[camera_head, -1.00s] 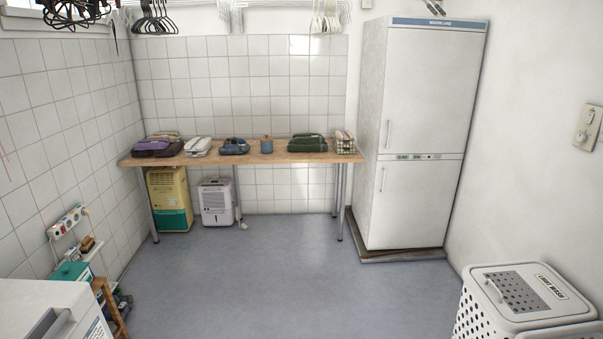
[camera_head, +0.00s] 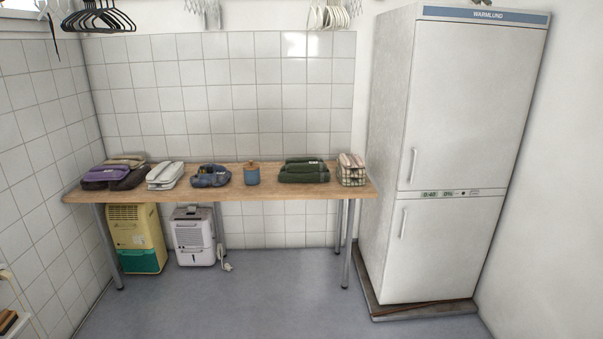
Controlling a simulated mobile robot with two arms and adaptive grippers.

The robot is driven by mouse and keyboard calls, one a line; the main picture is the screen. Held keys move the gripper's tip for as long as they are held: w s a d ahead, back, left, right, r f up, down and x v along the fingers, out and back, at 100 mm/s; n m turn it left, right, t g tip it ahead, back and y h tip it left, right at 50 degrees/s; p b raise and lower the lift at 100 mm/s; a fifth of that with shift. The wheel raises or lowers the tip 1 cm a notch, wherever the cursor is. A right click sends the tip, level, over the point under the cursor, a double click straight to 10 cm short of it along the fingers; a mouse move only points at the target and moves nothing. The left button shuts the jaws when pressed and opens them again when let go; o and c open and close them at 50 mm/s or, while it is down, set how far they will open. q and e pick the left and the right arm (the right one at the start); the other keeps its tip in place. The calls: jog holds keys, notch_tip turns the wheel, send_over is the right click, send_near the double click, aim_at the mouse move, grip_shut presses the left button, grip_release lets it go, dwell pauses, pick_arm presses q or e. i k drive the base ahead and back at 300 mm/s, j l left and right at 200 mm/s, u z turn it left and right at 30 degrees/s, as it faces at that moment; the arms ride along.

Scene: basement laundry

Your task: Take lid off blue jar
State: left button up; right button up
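The blue jar (camera_head: 252,176) stands upright on the wooden table (camera_head: 228,194) against the tiled back wall, near the middle of the tabletop. Its brown lid (camera_head: 252,163) sits on top of it. The jar is small in the view and still some distance ahead. Neither of my grippers shows in the head view.
Left of the jar are folded blue cloth (camera_head: 211,176), a white bundle (camera_head: 165,176) and purple cloth (camera_head: 107,175). Right are green cloth (camera_head: 304,170) and a wire basket (camera_head: 350,169). Dehumidifiers (camera_head: 194,236) stand below. A white fridge (camera_head: 440,160) stands right. Floor ahead is clear.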

aim_at(251, 166)
jog(key=i, duration=1.7)
